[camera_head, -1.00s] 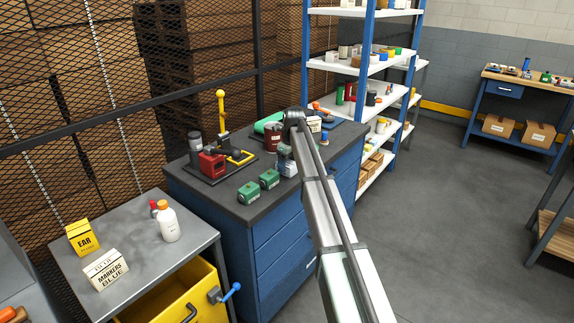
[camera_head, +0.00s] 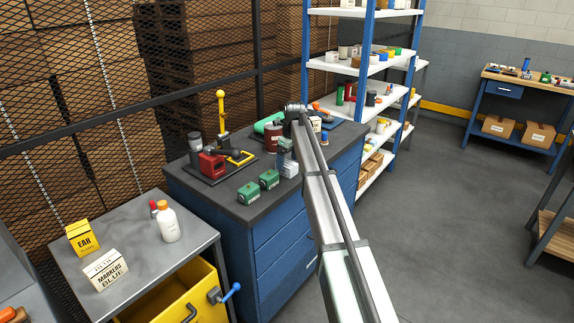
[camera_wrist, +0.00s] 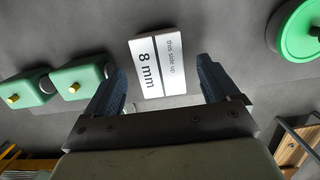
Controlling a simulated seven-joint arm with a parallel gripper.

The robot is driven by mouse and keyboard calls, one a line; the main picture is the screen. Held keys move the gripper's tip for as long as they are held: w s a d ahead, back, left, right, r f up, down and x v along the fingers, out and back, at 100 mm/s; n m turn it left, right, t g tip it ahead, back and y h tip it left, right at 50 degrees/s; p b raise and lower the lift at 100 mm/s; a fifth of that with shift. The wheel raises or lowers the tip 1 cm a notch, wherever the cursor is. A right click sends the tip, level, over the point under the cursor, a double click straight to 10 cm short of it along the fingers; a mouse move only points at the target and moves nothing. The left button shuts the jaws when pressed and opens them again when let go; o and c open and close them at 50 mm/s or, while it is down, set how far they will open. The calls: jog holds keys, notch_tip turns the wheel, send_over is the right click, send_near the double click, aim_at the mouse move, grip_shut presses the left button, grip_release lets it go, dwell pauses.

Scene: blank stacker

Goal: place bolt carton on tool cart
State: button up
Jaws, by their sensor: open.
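The bolt carton, a small white box with a grey band and "8 mm" and "this side up" print, stands on the dark top of the blue cabinet. It shows in the head view (camera_head: 289,169) and in the wrist view (camera_wrist: 150,50). My gripper (camera_wrist: 162,70) is open and empty, its blue-grey fingers on either side of the carton in the picture; whether they reach down beside it I cannot tell. In the head view my gripper (camera_head: 285,146) is just above and behind the carton, partly hidden by my arm. A grey-topped cart (camera_head: 118,228), likely the tool cart, stands at left.
Two green boxes (camera_head: 259,185) sit left of the carton. A red device (camera_head: 211,164) and a dark red can (camera_head: 273,138) are further back. The cart holds a yellow box (camera_head: 83,238), a marker box (camera_head: 106,269) and bottles (camera_head: 168,222); its middle is clear.

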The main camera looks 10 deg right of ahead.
aim_at(291, 165)
notch_tip(291, 165, up, 9)
jog(key=s+d, duration=0.1)
dwell(0.3)
